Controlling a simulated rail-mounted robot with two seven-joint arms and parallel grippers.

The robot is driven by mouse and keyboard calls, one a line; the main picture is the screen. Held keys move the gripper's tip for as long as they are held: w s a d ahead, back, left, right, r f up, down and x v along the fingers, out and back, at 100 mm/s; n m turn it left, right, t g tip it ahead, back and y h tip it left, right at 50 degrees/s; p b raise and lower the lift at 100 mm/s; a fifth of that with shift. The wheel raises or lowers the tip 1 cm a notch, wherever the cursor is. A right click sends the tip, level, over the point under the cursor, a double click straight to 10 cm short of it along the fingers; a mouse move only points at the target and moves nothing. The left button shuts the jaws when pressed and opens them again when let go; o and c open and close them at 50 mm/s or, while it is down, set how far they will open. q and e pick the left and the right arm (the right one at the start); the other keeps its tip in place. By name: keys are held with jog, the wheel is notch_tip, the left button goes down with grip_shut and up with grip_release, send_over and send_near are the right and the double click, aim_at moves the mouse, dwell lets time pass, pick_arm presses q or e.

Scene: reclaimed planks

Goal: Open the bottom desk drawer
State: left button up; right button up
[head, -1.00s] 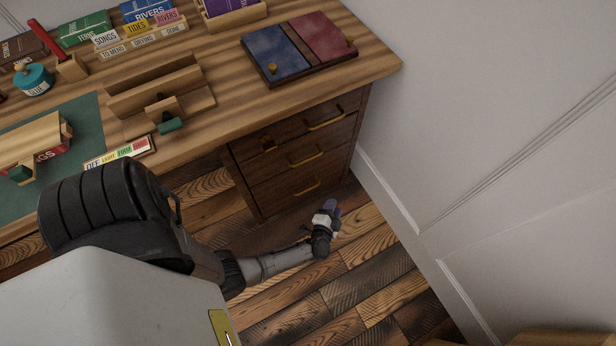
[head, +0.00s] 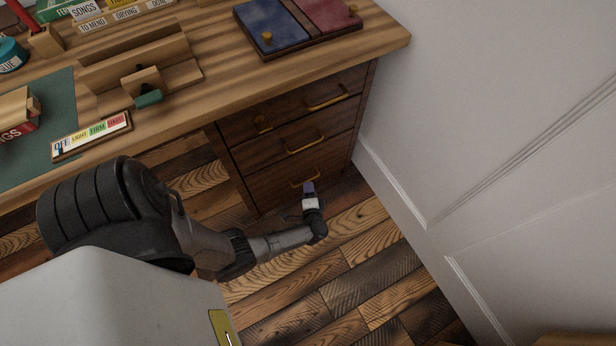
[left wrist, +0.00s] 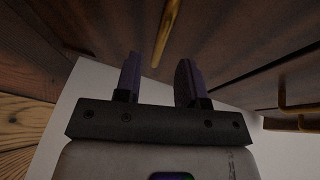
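The desk's bottom drawer (head: 270,186) is the lowest of three dark wooden drawers and looks shut. Its brass handle (head: 304,178) is partly hidden by my left gripper (head: 309,188), which is right in front of it. In the left wrist view my left gripper (left wrist: 158,75) is open, with its two purple fingers apart. A brass handle (left wrist: 167,32) runs into the gap between the fingertips there. I cannot tell how deep it sits between them, and neither finger clearly touches it. My right gripper is not in view.
The middle drawer handle (head: 305,141) and top drawer handle (head: 327,98) stick out above. A white wall (head: 480,110) stands close to the desk's right side. The plank floor (head: 345,270) before the drawers is clear. Books and trays lie on the desktop (head: 225,70).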

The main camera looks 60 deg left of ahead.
aim_at(308, 180)
pick_arm(q)
jog(key=shift+b+x, duration=1.1)
jog(key=shift+x, duration=1.4)
jog(key=shift+c, duration=0.2)
jog(key=shift+c, duration=0.8)
jog(key=c, duration=0.4)
grip_shut()
